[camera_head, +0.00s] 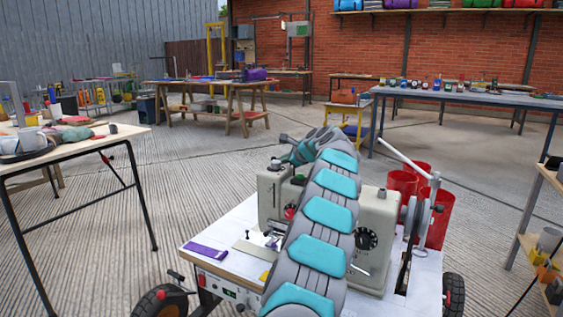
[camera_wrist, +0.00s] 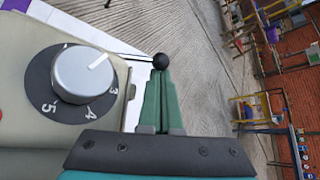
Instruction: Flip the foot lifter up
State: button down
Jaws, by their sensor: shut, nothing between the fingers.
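A cream sewing machine (camera_head: 378,215) stands on a white-topped cart (camera_head: 225,225), partly hidden by my teal and grey arm. In the wrist view its body carries a silver dial (camera_wrist: 83,75) with numbers. A thin rod with a black ball knob (camera_wrist: 160,62) reaches out beside the machine body; it looks like the foot lifter. My gripper (camera_wrist: 160,78) has its green fingers shut with nothing held. Its tips are right at the ball in the picture; whether they touch it I cannot tell. In the head view my gripper (camera_head: 292,156) is beyond the machine's top, partly covered by my arm.
A purple strip (camera_head: 206,252) lies on the cart's left. Red bins (camera_head: 436,215) stand behind its right side. Tables stand to the left (camera_head: 75,150) and back right (camera_head: 470,97), a shelf (camera_head: 545,240) at far right. Concrete floor between is open.

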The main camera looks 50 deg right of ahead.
jog(key=shift+a+r, duration=0.1)
jog(key=shift+a, duration=0.05)
jog(key=shift+s+a+r+n+t+h, duration=0.1)
jog(key=shift+a+r+n+t+h, duration=0.5)
jog(key=shift+a+r+n+h, duration=0.15)
jog(key=shift+s+a+r+p, duration=0.25)
jog(key=shift+a+r+p, duration=0.3)
jog(key=shift+p, duration=0.5)
